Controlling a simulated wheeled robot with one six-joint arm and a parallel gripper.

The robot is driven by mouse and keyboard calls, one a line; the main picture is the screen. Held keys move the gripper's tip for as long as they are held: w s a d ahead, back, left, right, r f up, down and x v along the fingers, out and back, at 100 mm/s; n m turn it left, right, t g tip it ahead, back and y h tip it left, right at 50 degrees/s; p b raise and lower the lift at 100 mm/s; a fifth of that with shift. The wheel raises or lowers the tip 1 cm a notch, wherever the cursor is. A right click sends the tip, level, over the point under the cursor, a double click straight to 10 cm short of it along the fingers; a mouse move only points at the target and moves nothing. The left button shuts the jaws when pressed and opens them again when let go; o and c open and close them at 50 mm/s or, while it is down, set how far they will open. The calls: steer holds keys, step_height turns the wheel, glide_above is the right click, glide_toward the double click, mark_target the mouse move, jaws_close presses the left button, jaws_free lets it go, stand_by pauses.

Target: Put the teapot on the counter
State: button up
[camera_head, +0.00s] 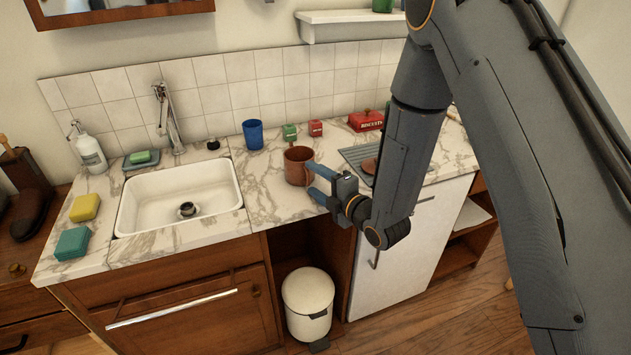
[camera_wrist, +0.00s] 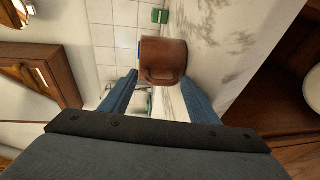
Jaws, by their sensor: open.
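A brown mug-like vessel (camera_head: 297,168) with a side handle stands upright on the marble counter (camera_head: 262,200), right of the sink. I see no clear teapot. My gripper (camera_head: 314,182) is open and low over the counter, just right of the vessel, with its blue fingers pointing at it. In the wrist view the vessel (camera_wrist: 163,58) is straight ahead, its handle facing me, between the lines of the two open fingers (camera_wrist: 160,80). Whether the fingertips touch it I cannot tell. My arm hides part of the counter's right side.
A blue cup (camera_head: 253,134), a green box (camera_head: 289,131), a red box (camera_head: 315,128) and a red tin (camera_head: 366,120) stand behind. A grey rack (camera_head: 353,154) with a partly hidden brown item lies right. The sink (camera_head: 180,198) is left. Counter in front of the vessel is clear.

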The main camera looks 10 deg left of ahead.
steer(key=b+v, duration=0.3)
steer(key=v, duration=0.9)
steer(key=d+f+m+g+h, duration=0.35)
steer(key=d+m+h, duration=0.65)
steer(key=d+m, duration=0.5)
steer(key=s+d+r+m+g+h, duration=0.1)
steer(key=s+d+r+m+g, duration=0.1)
steer(key=s+m, duration=0.4)
steer(key=s+d+r+m+g, duration=0.1)
steer(key=s+d+m+g, duration=0.4)
steer(key=s, duration=0.4)
steer(key=shift+s+d+r+m+h, duration=0.3)
steer(key=shift+d+r+m+h, duration=0.15)
steer(key=shift+d, duration=0.25)
